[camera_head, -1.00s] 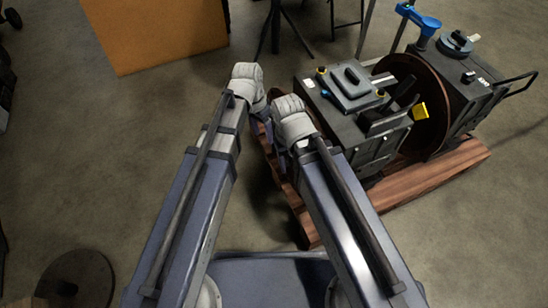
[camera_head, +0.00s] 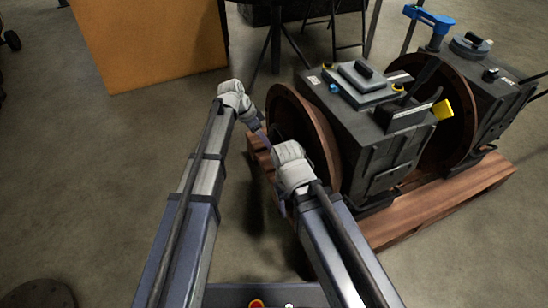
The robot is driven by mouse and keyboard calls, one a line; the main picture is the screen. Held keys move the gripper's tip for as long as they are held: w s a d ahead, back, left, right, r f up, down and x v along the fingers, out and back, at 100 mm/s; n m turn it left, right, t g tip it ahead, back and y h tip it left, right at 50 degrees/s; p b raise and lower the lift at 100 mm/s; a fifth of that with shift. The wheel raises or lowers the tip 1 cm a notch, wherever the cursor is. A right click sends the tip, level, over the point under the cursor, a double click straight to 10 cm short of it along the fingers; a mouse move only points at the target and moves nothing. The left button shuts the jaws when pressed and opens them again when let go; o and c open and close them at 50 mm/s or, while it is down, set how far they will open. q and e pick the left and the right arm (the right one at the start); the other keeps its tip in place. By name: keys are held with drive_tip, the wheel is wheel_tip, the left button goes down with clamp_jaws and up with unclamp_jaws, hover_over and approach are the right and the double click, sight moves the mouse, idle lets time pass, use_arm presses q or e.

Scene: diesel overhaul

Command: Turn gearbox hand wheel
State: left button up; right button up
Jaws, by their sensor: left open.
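The dark gearbox (camera_head: 385,135) stands upright on a wooden pallet (camera_head: 440,205), right of centre in the head view. A large brown round flange (camera_head: 318,130) is on its left face. I cannot make out with certainty which part is the hand wheel. My left gripper (camera_head: 264,138) points down and away at the left of the flange, apart from it as far as I can tell; it is small and partly hidden, and open. My right arm's wrist (camera_head: 292,168) is in front of the flange's lower edge, and its gripper is hidden.
A second dark unit (camera_head: 485,85) with a blue clamp-like part (camera_head: 428,18) stands behind on the right. An orange panel (camera_head: 150,45) is at the upper left. Stand legs (camera_head: 275,40) are at the back.

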use_arm(q)
drive_tip(key=b+x, duration=0.7)
drive_tip(key=x, duration=0.1)
drive_tip(key=shift+r, duration=0.1)
drive_tip(key=shift+c, duration=0.2)
clamp_jaws()
idle(0.3)
idle(0.9)
